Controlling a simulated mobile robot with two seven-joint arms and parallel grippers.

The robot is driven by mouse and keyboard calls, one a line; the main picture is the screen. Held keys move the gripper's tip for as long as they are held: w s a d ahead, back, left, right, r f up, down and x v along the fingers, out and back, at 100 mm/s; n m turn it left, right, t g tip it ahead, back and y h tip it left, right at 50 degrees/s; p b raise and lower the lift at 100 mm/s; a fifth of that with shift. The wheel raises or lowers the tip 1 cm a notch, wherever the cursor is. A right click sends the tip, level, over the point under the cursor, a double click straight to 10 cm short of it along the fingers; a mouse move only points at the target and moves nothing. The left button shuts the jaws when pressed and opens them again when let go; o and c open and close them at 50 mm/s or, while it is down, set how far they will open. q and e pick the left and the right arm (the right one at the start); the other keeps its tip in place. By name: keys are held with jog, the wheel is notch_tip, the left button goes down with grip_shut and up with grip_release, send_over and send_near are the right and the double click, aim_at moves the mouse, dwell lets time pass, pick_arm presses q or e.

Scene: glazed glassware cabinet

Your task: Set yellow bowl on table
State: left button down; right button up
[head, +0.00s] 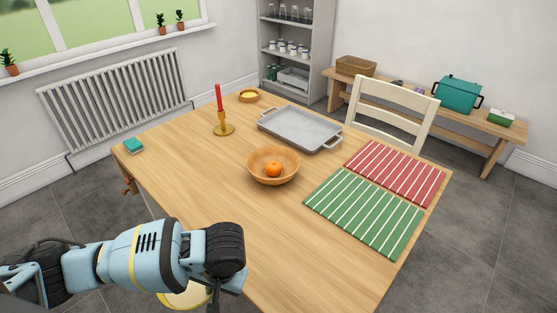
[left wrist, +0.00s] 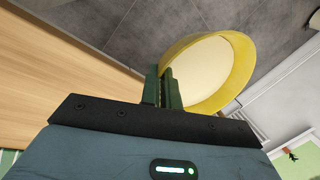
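The yellow bowl (head: 185,298) is at the bottom of the head view, partly hidden by my left arm. It is off the near left edge of the wooden table (head: 225,215). In the left wrist view the yellow bowl (left wrist: 236,75) shows its pale inside and yellow rim, with grey floor tiles behind it. My left gripper (left wrist: 167,88) has its two green fingers close together on the bowl's rim. In the head view my left gripper (head: 213,292) is partly hidden by its own wrist. My right gripper is out of view.
The near left tabletop is clear.

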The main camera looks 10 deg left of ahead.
pick_arm(q)
jog(key=shift+w+d, duration=0.1)
jog(key=shift+d, duration=0.1)
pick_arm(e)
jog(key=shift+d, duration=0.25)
